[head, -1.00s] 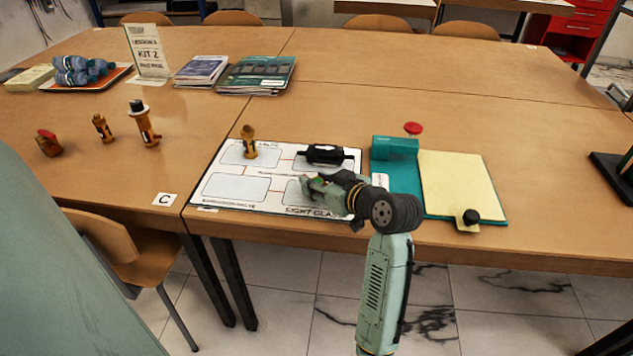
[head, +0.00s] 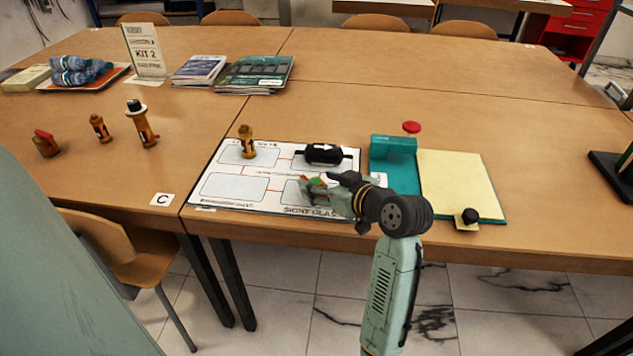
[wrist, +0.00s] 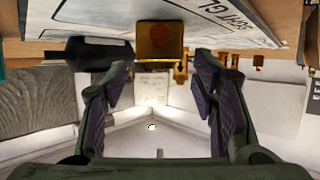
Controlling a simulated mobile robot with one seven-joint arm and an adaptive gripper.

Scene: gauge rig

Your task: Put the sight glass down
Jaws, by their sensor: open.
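The sight glass appears to be the brass block with a round reddish-brown face (wrist: 160,40) in the wrist view. It stands on the white board (head: 232,208), close to the large printed "SIGHT GLASS" lettering. My gripper (wrist: 158,85) is open, its dark finger pads apart on either side and clear of the block. In the head view my gripper (head: 313,187) is low over the board's front right cell, pointing left, and mostly hides the block.
A black cylinder (head: 324,154) lies on the board's back right cell, close beside my gripper. A brass fitting (head: 247,142) stands at the back left cell. A teal tray (head: 393,178) with a cream pad lies to the right. Several fittings stand at left.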

